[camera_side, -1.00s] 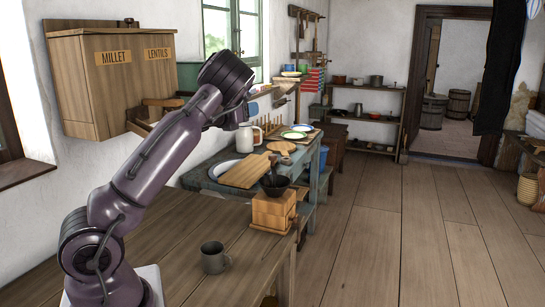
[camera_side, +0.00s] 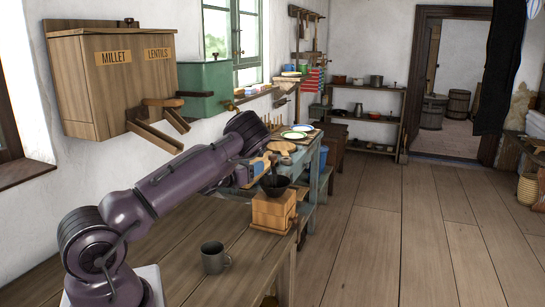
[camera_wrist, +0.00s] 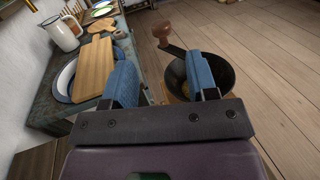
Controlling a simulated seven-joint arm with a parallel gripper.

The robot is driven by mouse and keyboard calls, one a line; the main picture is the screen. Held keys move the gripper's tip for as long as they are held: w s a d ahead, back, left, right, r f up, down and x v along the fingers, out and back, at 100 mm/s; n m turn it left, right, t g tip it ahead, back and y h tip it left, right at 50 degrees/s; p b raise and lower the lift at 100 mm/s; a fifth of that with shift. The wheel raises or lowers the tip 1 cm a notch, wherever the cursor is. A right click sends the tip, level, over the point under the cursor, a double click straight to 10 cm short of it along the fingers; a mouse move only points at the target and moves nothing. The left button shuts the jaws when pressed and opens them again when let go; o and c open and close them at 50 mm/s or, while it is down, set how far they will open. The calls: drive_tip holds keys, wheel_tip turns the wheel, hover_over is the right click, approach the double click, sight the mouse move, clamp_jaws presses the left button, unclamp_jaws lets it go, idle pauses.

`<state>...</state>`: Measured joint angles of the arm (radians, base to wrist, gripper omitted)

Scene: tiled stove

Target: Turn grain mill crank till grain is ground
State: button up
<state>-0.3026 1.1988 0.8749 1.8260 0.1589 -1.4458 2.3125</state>
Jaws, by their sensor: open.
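The grain mill (camera_side: 272,212) is a wooden box with a dark bowl-shaped hopper, standing near the right edge of the wooden table. In the wrist view the hopper (camera_wrist: 224,74) is partly hidden by my right finger, with a little yellowish stuff inside. The crank (camera_wrist: 176,50) is a dark arm over the hopper's rim with a brown wooden knob (camera_wrist: 161,30). My gripper (camera_wrist: 162,76) is open, its two blue-padded fingers apart with nothing visible between them. The knob shows beyond the gap between the fingers.
A grey mug (camera_side: 214,257) stands on the table (camera_side: 190,250) left of the mill. Behind are a cutting board (camera_wrist: 95,66), a basin (camera_wrist: 65,80) and a white jug (camera_wrist: 62,34) on a blue-grey bench. The floor (camera_side: 400,230) to the right is clear.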

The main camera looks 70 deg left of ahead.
sight(270, 156)
drive_tip(key=x, duration=1)
drive_tip(key=shift+w+r, duration=0.1)
drive_tip(key=shift+w, duration=0.15)
clamp_jaws()
